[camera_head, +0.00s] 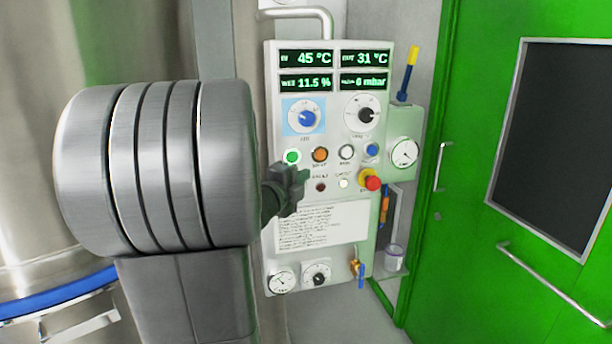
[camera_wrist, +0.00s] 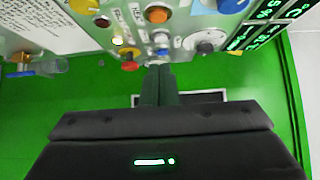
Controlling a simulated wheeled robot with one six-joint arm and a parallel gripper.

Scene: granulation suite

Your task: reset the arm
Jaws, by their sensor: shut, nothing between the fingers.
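My gripper (camera_head: 298,182) is in front of the control panel (camera_head: 350,190) in the head view, just below the lit green button (camera_head: 292,156). Its fingers are together with nothing between them. In the wrist view my gripper (camera_wrist: 159,72) points toward the panel face, its fingertips close to the panel's buttons. I cannot tell whether the tips touch the panel. The large grey links of my arm cover the left part of the head view and hide what is behind them.
A blue knob (camera_head: 306,118), an orange button (camera_head: 320,154) and a red emergency knob (camera_head: 372,182) sit on the panel. A green door (camera_head: 470,90) with a handle is at right. A steel vessel (camera_head: 30,200) stands at left behind my arm.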

